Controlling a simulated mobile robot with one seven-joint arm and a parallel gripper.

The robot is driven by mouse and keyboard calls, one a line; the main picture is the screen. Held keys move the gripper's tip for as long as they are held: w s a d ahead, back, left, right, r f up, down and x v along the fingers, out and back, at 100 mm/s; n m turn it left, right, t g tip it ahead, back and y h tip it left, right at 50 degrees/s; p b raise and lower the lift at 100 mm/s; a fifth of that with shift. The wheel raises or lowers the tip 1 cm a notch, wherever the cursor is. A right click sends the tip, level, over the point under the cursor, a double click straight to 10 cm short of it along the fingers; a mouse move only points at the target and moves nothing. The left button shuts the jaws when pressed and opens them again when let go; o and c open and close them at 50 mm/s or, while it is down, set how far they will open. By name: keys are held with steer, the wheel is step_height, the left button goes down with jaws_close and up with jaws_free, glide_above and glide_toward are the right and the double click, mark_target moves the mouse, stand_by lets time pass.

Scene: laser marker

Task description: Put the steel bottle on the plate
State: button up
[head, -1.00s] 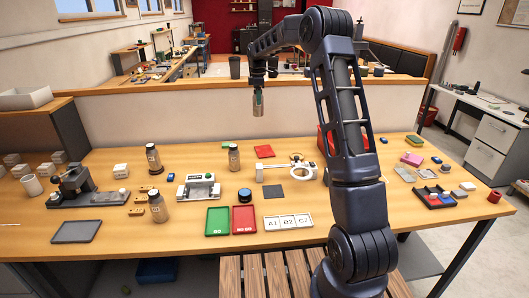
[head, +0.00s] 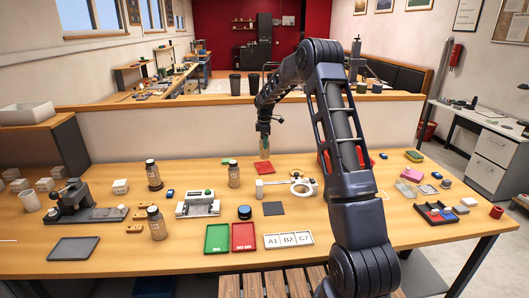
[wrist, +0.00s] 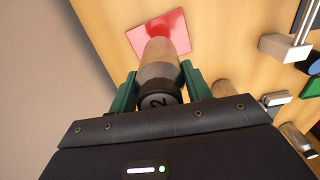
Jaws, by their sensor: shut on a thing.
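My gripper (wrist: 160,88) is shut on the steel bottle (wrist: 158,58), its green fingers on either side of the upper part. The bottle has a pale metallic body, a darker neck and a dark cap marked "2". It also shows in the head view (head: 264,147), hanging upright below my gripper (head: 263,128). The flat red plate (head: 262,170) lies at the back of the bench, close under the bottle. In the wrist view the bottle's base covers part of the plate (wrist: 174,32). I cannot tell whether the base touches it.
Similar bottles stand at the left (head: 154,177), upper middle (head: 233,176) and front left (head: 157,224). A low partition (head: 190,132) runs behind the bench. Green (head: 217,238) and red (head: 243,237) trays lie in front.

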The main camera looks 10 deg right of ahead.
mark_target(265, 151)
steer(key=shift+f, duration=2.6)
steer(key=shift+f, duration=0.15)
steer(key=o, duration=1)
steer(key=shift+o, duration=0.2)
